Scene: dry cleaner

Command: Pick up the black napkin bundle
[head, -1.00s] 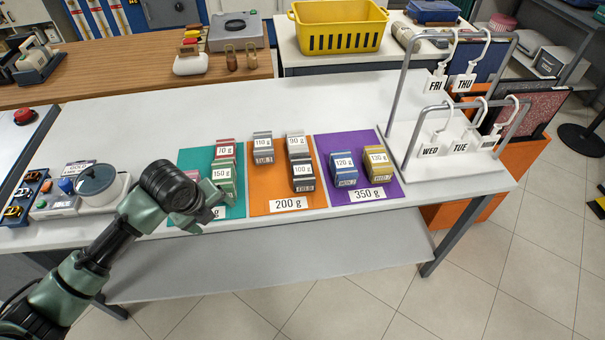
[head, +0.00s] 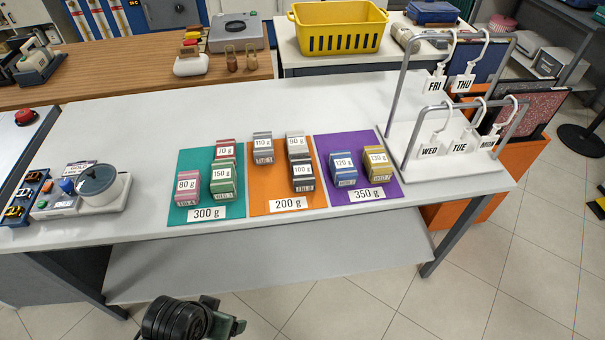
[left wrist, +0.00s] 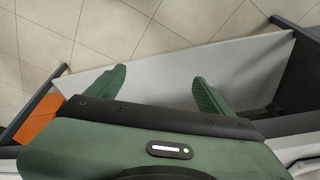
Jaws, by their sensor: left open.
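The black bundle (head: 303,184), with a white 100 g label, lies on the orange mat (head: 264,203) marked 200 g, on the white table. It is at the mat's front right, close in front of a bundle labelled 90 g (head: 296,148). My left gripper (head: 236,326) is low at the bottom edge of the head view, in front of the table and well apart from the bundle. In the left wrist view my left gripper (left wrist: 158,92) is open, with nothing between its green fingers. My right gripper is in neither view.
A grey 110 g bundle (head: 263,150) shares the orange mat. The teal mat (head: 191,160) and the purple mat (head: 332,144) hold more bundles. A hanger rack (head: 402,100) stands at right, a scale (head: 100,196) at left. A lower shelf (head: 270,252) runs under the table.

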